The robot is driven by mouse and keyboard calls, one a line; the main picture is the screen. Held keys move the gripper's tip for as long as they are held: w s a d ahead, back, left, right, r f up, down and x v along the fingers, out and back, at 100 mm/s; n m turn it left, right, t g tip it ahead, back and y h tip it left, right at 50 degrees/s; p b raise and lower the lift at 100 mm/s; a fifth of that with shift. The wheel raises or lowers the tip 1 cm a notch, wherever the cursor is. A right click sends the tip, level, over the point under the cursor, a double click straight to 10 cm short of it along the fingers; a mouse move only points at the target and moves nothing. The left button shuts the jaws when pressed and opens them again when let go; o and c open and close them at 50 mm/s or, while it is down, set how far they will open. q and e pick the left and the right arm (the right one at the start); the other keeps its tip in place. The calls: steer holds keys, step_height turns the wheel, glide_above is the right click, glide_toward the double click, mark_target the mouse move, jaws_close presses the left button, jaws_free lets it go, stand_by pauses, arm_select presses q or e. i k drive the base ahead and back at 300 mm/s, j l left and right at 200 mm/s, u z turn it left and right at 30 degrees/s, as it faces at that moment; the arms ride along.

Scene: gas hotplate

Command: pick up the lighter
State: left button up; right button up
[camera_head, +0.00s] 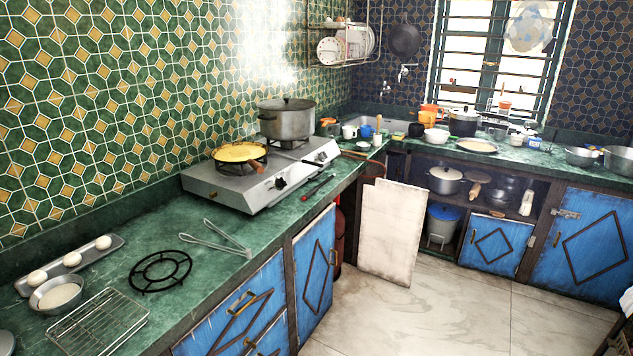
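A thin dark and red stick-shaped object (317,188), which looks like the lighter, lies on the green counter (225,268) just in front of the gas hotplate (238,188). It lies at a slant near the counter's front edge, and nothing visible covers it. The hotplate carries a pan with yellow food (239,152) on its near burner and a lidded metal pot (287,118) on its far burner. Neither of my grippers shows in this view.
Metal tongs (216,239), a black burner ring (160,271), a wire rack (99,323), a metal bowl (56,294) and a tray with eggs (70,263) stand left of the hotplate. A pale board (392,230) leans against the cabinets. The tiled floor (460,310) looks clear.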

mark_target(314, 191)
steer(key=i+l, duration=0.35)
steer(key=i+l+u, duration=0.1)
steer(key=i+l, duration=0.2)
steer(key=i+l+u, duration=0.1)
steer(key=i+l, duration=0.2)
steer(key=l, duration=0.25)
steer(key=i+l, duration=0.3)
steer(key=i+l+u, duration=0.1)
steer(key=i+l, duration=0.2)
steer(key=l, duration=0.25)
